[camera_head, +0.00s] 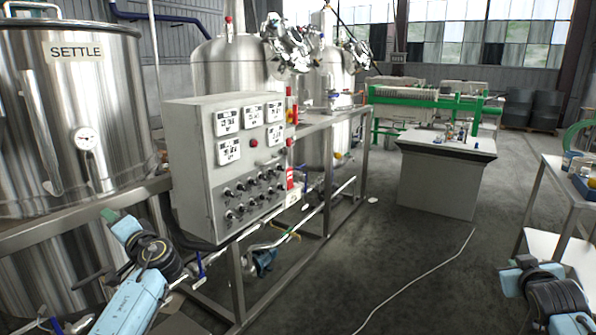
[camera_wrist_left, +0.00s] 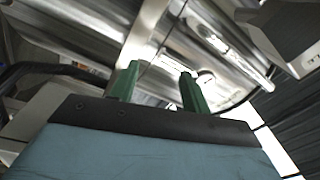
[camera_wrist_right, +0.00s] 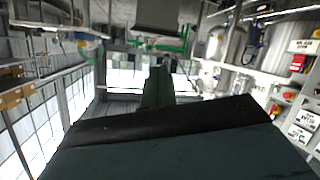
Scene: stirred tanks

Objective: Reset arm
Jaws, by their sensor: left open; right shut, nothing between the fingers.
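My left gripper (camera_wrist_left: 160,84) shows two green fingers spread apart with nothing between them in the left wrist view. In the head view its green tip (camera_head: 108,215) is in front of the steel SETTLE tank (camera_head: 75,120), left of the grey control panel (camera_head: 190,180). My right gripper (camera_wrist_right: 159,84) has its green fingers together and empty in the right wrist view. In the head view my right arm (camera_head: 550,290) is at the lower right, near a side table; its fingertips are hard to make out there.
A steel frame (camera_head: 328,215) carries the control panel, with pipes below. A grey-topped bench (camera_head: 435,180) with small items stands at the back right. The side table (camera_head: 570,190) is at the right edge. The floor between is open, with a pale cable (camera_head: 425,275) across it.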

